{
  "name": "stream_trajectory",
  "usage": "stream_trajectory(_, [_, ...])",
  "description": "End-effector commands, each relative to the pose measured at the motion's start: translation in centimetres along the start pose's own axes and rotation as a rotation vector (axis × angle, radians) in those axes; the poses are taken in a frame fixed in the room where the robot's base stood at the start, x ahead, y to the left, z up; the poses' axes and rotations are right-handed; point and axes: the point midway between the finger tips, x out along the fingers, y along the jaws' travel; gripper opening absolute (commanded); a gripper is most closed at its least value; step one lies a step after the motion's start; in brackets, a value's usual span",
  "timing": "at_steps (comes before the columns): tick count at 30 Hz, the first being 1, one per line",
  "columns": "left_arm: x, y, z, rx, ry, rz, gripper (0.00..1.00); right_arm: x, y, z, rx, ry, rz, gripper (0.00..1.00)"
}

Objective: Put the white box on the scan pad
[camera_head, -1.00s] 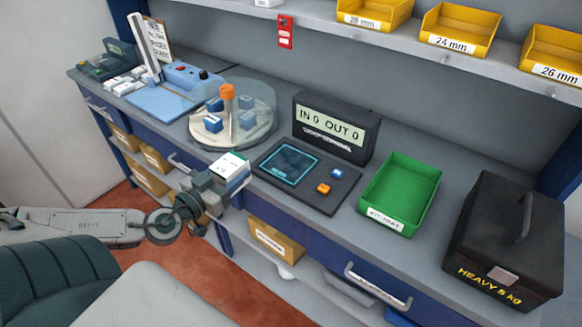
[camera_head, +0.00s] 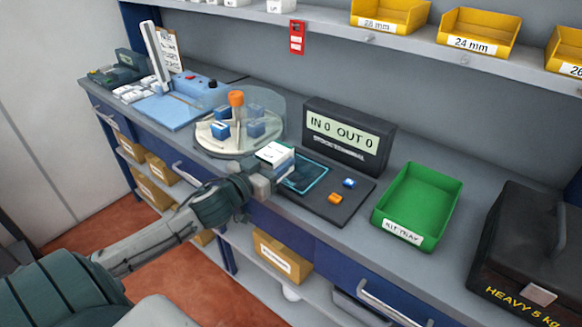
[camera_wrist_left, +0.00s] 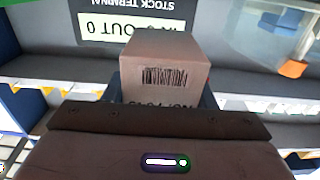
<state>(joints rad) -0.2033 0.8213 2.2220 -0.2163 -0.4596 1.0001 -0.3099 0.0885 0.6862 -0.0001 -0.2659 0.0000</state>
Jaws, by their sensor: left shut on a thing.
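The white box (camera_head: 275,154) is held in my left gripper (camera_head: 268,170), at the left edge of the scan pad. I cannot tell how high the box is above the pad. My right gripper is not in view.
The stock terminal (camera_head: 347,137) reads "IN 0 OUT 0". A blue button (camera_head: 349,182) and an orange button (camera_head: 335,198) sit right of the square. A green kit tray (camera_head: 416,204) and a black heavy case (camera_head: 530,255) stand further right. A covered carousel (camera_head: 236,124) stands close behind the gripper.

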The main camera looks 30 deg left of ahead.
Motion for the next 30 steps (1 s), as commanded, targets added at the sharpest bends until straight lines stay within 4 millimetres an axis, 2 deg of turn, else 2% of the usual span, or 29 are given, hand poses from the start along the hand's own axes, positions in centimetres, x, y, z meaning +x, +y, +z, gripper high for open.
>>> stream_trajectory(12, [4.6, 1.0, 0.4, -0.002, 0.000, -0.003, 0.22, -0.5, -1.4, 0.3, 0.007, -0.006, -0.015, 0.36])
stream_trajectory(16, [5.0, 1.1, 0.8, 0.000, -0.003, -0.002, 0.22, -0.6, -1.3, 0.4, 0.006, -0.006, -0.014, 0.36])
stream_trajectory(23, [4.9, 1.1, 3.8, 0.000, -0.005, -0.003, 0.22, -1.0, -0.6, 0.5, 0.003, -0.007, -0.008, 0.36])
stream_trajectory(30, [4.9, 1.1, 4.0, 0.004, -0.001, -0.001, 0.22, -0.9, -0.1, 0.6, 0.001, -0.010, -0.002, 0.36])
